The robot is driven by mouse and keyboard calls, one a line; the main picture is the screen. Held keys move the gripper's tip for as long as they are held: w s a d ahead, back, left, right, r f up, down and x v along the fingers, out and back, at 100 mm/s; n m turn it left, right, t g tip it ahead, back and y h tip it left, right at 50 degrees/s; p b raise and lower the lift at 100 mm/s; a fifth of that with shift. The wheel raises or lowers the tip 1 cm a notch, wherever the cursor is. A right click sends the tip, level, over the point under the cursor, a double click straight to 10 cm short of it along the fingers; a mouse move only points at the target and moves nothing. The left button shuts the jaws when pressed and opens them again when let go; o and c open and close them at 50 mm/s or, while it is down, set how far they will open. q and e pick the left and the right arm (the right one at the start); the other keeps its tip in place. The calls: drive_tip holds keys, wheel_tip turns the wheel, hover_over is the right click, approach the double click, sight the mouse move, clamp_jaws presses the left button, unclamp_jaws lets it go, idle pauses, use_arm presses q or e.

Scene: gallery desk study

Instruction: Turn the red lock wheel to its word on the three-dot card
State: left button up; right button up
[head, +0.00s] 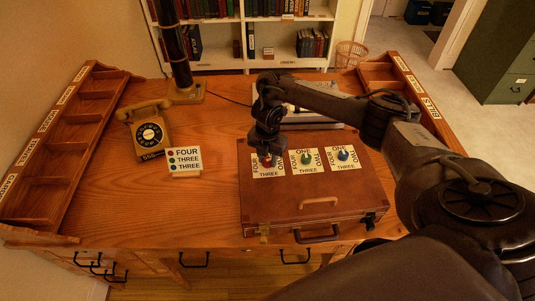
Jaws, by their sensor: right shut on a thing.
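A brown case (285,208) lies on the desk with three dial plates on its top. The left plate (268,173) has the red lock wheel (267,161), mostly hidden under my right gripper (267,158). My right gripper points down and is shut on the red wheel; which word the wheel points to cannot be told. FOUR shows at this plate's left and THREE at its bottom. The three-dot card (184,173) stands left of the case and reads FOUR beside its red dot, then THREE and THREE. My left gripper is not in view.
The green wheel (306,159) and blue wheel (344,155) sit right of the red one. A telephone (150,135) and dark lamp post (178,55) stand at the back left. Wooden racks (50,150) edge the desk. The desk's front left is clear.

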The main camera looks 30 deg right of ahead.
drive_tip(key=m+p, duration=0.1)
drive_tip(key=m, duration=0.1)
drive_tip(key=m+p, duration=0.2)
drive_tip(key=m, duration=0.1)
drive_tip(key=shift+r+m, duration=0.3)
drive_tip(key=m+p, duration=0.4)
drive_tip(key=m, duration=0.2)
drive_tip(key=m+p, duration=0.1)
drive_tip(key=m, duration=0.2)
drive_tip(key=shift+f, duration=0.15)
drive_tip(key=m, duration=0.3)
drive_tip(key=shift+f+m+p, duration=0.1)
drive_tip(key=shift+m+p, duration=0.2)
drive_tip(key=m, duration=2)
drive_tip(key=shift+m, duration=0.4)
